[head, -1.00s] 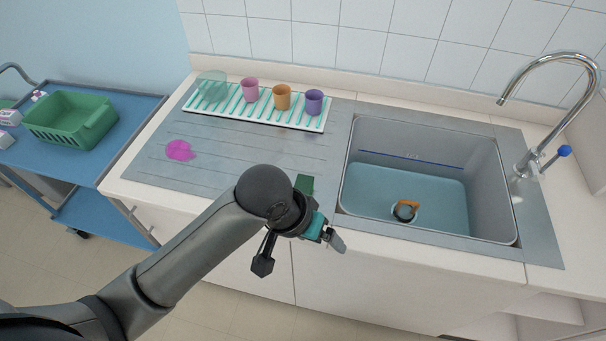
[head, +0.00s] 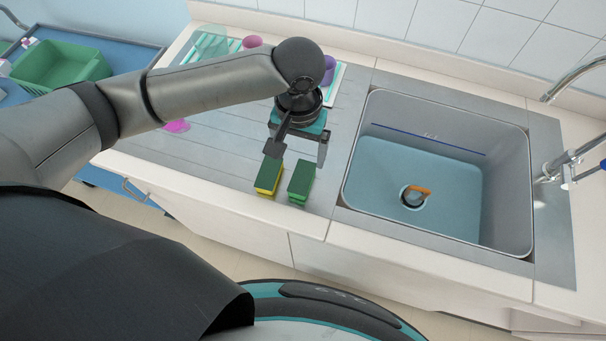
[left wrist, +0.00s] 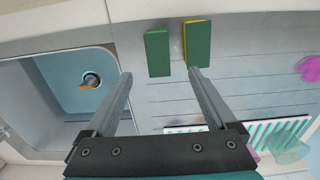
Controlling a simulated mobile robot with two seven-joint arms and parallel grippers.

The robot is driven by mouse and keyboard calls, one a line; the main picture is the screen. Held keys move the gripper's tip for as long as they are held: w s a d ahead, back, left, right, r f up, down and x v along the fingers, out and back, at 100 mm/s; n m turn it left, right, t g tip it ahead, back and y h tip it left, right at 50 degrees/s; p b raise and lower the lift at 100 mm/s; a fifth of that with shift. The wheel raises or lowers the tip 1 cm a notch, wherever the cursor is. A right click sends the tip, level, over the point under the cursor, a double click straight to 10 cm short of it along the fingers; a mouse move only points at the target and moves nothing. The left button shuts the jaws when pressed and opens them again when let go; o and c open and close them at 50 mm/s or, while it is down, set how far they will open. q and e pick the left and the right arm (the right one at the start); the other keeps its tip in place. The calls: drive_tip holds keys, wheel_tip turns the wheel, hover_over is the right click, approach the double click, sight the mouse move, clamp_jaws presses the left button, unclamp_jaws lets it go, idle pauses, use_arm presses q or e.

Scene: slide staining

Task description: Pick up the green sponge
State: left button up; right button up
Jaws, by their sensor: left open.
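The green sponge (head: 301,182) lies on the steel drainboard near the counter's front edge, just left of the sink. It also shows in the left wrist view (left wrist: 158,53). Close on its left in the head view lies a second sponge, green on top with a yellow layer (head: 269,177); the left wrist view shows it too (left wrist: 199,44). My left gripper (head: 298,154) is open and empty, behind the two sponges and apart from them. In the left wrist view, the green sponge appears beyond and between the fingertips (left wrist: 160,74). My right gripper is out of view.
The sink basin (head: 515,190) to the right holds an orange-handled item (head: 415,196). Behind my left arm are cups on a rack (left wrist: 275,133), partly hidden. A magenta piece (head: 177,126) lies on the drainboard. A green basket (head: 62,68) stands on the blue trolley.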

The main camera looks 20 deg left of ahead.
use_arm(q)
hover_over(302, 176)
drive_tip(key=f, duration=0.5)
drive_tip(key=shift+s+a+b, duration=0.15)
drive_tip(key=shift+s+b, duration=0.05)
drive_tip(key=shift+b, duration=0.1)
drive_tip(key=shift+f, duration=0.85)
wheel_tip(302, 176, down, 4)
drive_tip(key=shift+w+f+b, duration=0.15)
drive_tip(key=shift+f+b, duration=0.05)
drive_tip(key=shift+b, duration=0.2)
drive_tip(key=c, duration=1.4)
drive_tip(key=shift+r, duration=0.15)
wheel_tip(302, 176, up, 20)
drive_tip(key=p, duration=0.3)
